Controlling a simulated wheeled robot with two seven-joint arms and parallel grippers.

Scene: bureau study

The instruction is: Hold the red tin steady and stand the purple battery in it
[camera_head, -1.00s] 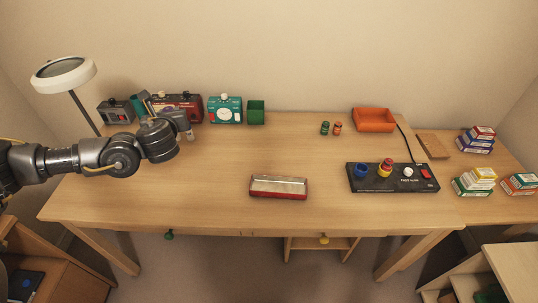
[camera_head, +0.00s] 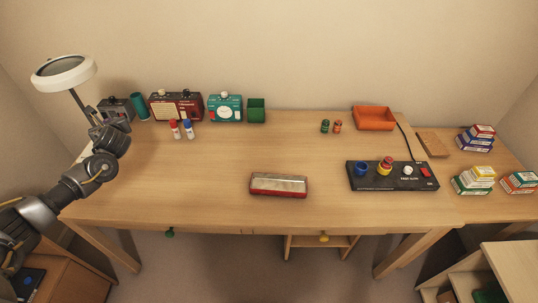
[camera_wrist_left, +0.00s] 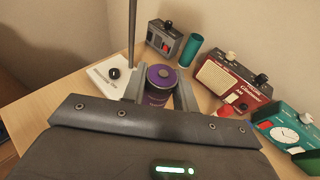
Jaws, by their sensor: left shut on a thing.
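The purple battery (camera_wrist_left: 158,84) is between the two fingers of my left gripper (camera_wrist_left: 160,92) in the left wrist view, its round end showing. My left gripper is shut on it. In the head view my left gripper (camera_head: 93,115) is at the far left of the desk by the lamp, and the battery cannot be made out there. The red tin (camera_head: 278,193), a long low box with a pale metallic top, lies at the desk's front middle, well apart from my gripper. My right gripper is not in view.
A lamp (camera_head: 64,73), grey box (camera_head: 116,108), teal cylinder (camera_head: 139,106), red radio (camera_head: 176,106) and teal timer (camera_head: 225,108) line the back left. A black panel (camera_head: 393,178) lies right. The desk's middle is clear.

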